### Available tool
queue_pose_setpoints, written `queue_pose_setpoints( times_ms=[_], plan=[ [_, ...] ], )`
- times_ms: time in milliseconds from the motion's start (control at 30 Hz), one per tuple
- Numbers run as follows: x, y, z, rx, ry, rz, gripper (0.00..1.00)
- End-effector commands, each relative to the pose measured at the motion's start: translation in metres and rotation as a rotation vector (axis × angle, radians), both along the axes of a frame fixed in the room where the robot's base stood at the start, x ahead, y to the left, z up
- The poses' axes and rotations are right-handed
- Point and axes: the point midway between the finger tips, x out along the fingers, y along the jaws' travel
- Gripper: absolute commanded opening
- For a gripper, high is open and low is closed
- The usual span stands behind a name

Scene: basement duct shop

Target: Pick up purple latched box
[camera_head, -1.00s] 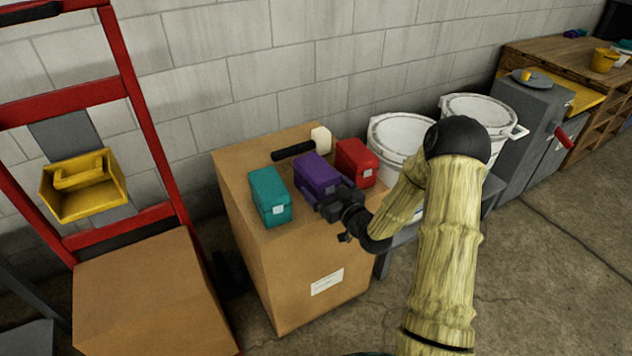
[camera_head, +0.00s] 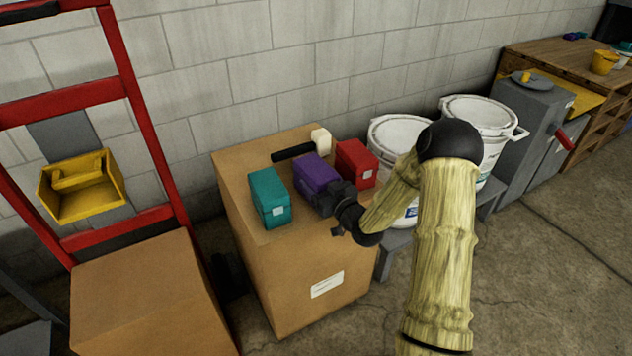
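The purple latched box (camera_head: 315,173) sits on top of a tall cardboard carton (camera_head: 236,171), between a teal box and a red box. My gripper (camera_head: 333,195) is at the near right end of the purple box, low and close against it. The dark gripper body hides that end of the box and its latch. The fingers are hard to make out, so I cannot tell whether they are open or shut, or whether they touch the box.
The teal latched box (camera_head: 270,197) stands close on the left and the red latched box (camera_head: 356,163) close on the right. A black-handled mallet (camera_head: 320,138) lies behind. White buckets (camera_head: 393,133) stand right of the carton; a red hand truck (camera_head: 150,150) stands left.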

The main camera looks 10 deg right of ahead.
Motion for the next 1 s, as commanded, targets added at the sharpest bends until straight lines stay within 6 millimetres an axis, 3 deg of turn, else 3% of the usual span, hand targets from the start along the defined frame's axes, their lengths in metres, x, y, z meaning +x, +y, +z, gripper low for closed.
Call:
queue_pose_setpoints(
  times_ms=[100, 433, 800, 1000],
  plan=[
    [0.0, 0.0, 0.001, 0.0, -0.002, 0.001, 0.34],
    [0.0, 0.0, 0.01, -0.001, -0.004, 0.001, 0.34],
    [0.0, 0.0, 0.077, -0.003, -0.006, 0.001, 0.34],
    [0.0, 0.001, 0.099, -0.001, -0.004, 0.003, 0.34]
  ],
)
